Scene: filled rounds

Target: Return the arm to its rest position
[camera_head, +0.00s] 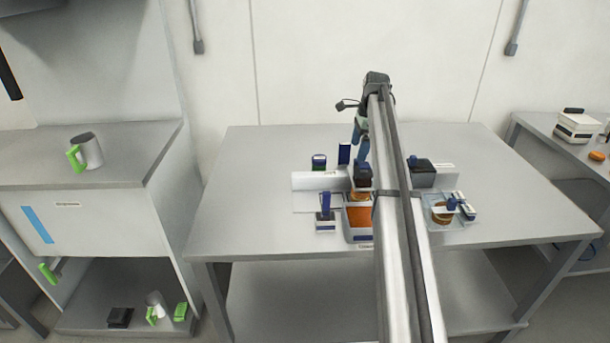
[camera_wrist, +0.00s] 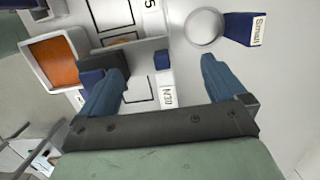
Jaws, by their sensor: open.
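My arm (camera_head: 400,230) reaches out over the middle of the grey table (camera_head: 240,190). My gripper (camera_head: 361,140) points down above the table's back half, behind the cluster of items. In the wrist view its two blue fingers (camera_wrist: 163,70) are wide apart, with nothing held between them. A dark block with a blue part (camera_wrist: 108,62) shows beside the left finger, and I cannot tell whether they touch. The arm hides part of the table's middle in the head view.
A bin with orange-brown filling (camera_head: 359,217) stands below the gripper; it also shows in the wrist view (camera_wrist: 55,62). A blue-handled item (camera_head: 325,212) is left of it. A clear tray (camera_head: 432,223) and a dark box (camera_head: 423,178) are right. The table's left and right ends are clear.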

